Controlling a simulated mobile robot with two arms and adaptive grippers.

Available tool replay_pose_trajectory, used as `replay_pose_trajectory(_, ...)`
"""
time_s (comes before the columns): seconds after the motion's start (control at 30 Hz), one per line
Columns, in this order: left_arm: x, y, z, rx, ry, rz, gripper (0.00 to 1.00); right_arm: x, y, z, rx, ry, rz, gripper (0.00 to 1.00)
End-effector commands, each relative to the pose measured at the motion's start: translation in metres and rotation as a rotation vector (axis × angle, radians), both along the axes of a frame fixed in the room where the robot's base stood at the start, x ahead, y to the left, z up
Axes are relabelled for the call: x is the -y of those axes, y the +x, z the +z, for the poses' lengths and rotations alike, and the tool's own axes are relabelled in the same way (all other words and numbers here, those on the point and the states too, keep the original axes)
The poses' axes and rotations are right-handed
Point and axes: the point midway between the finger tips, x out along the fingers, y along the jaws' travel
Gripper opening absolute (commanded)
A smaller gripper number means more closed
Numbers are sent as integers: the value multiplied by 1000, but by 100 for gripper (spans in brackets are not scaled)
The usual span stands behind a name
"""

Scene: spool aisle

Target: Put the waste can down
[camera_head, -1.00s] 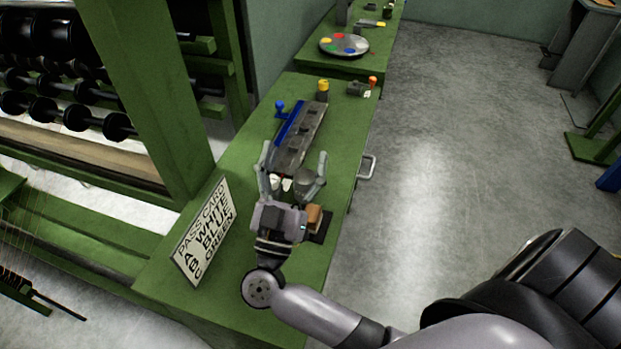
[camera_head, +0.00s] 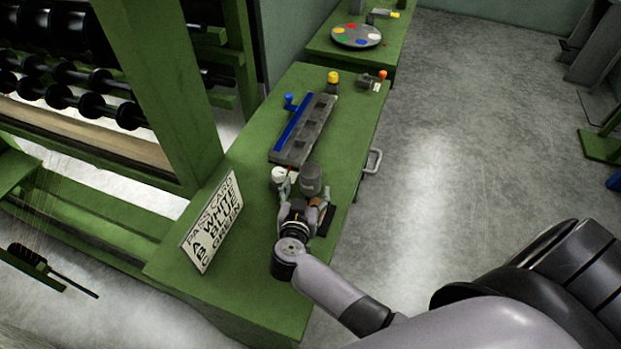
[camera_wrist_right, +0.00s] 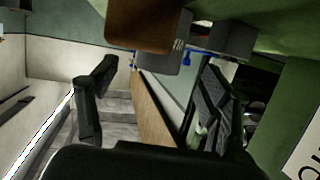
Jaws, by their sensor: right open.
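The waste can, a dark grey cylinder (camera_head: 311,178), appears to stand upright on the green bench (camera_head: 235,275), just beyond my right gripper. My right gripper (camera_head: 304,196) is open and empty, low over the bench on the near side of the can. In the right wrist view its two fingers (camera_wrist_right: 160,72) are spread with nothing clamped between them. A grey rounded shape (camera_wrist_right: 160,62) there may be the can; I cannot tell for sure. My left gripper is in neither view.
A white cup-like piece (camera_head: 278,175) stands just left of the can. A brown block (camera_head: 317,202) sits beside the gripper, near a black pad (camera_head: 326,222). A grey rack with a blue strip (camera_head: 303,130) lies beyond. A pass card sign (camera_head: 212,222) stands left.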

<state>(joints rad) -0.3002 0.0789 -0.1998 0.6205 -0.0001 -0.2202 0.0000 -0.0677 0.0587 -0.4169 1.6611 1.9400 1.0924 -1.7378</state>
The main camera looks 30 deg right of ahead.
Motion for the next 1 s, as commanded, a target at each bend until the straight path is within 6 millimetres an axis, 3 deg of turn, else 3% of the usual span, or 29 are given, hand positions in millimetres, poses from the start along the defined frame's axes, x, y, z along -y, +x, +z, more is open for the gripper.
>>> replay_pose_trajectory(0.6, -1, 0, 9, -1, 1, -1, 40, 40, 54, -19, 0, -3, 0, 72)
replay_pose_trajectory(0.9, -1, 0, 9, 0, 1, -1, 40, 43, 57, -21, 0, 0, 0, 72)
replay_pose_trajectory(1.0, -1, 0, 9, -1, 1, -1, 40, 43, 57, -21, 0, 0, 0, 66)
